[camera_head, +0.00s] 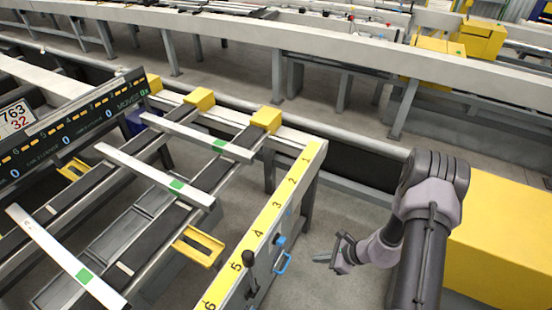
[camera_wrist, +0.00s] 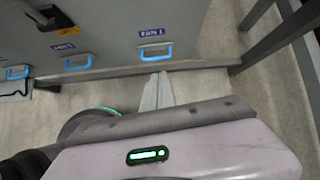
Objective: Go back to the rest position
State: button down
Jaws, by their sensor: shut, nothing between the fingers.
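My gripper (camera_head: 322,258) hangs at the end of my grey arm, to the right of the runout table's panel in the head view. Its fingers point left toward the panel and hold nothing. In the wrist view the closed fingertips (camera_wrist: 160,78) are seen over the pale floor, just below the panel's lower edge. The runout table (camera_head: 262,225) has a yellow numbered strip along its edge. A blue handle (camera_head: 283,262) on its side panel is near the fingertips but apart from them; blue handles also show in the wrist view (camera_wrist: 156,52).
A black lever (camera_head: 248,260) stands on the panel. White bars with green marks (camera_head: 150,176) lie across the table. A yellow box (camera_head: 505,240) stands at the right, beside my arm. Grey floor (camera_head: 345,200) is open between table and arm. A table leg (camera_wrist: 268,45) shows at the upper right.

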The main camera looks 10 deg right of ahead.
jog(key=w+a+r+n, duration=0.2)
jog(key=r+n, duration=0.1)
jog(key=r, duration=0.6)
jog(key=w+a+r+n, duration=0.2)
jog(key=r+n, duration=0.1)
jog(key=r, duration=0.5)
jog(key=s+a+r+n+g, duration=0.1)
jog(key=s+a+r+n, duration=0.15)
jog(key=r, duration=0.55)
jog(key=s+a+r+n, duration=0.2)
jog(key=a+r+n, duration=0.1)
jog(key=r, duration=0.4)
jog(key=s+a+r+n+t+h, duration=0.1)
jog(key=s+r+n+h, duration=0.3)
jog(key=s+r+n, duration=0.4)
jog(key=s+r+t, duration=0.1)
jog(key=s+r, duration=0.4)
jog(key=s, duration=0.4)
jog(key=shift+a+r+h, duration=0.15)
jog(key=shift+r+h, duration=0.15)
jog(key=shift+r, duration=0.05)
jog(key=shift+w, duration=0.1)
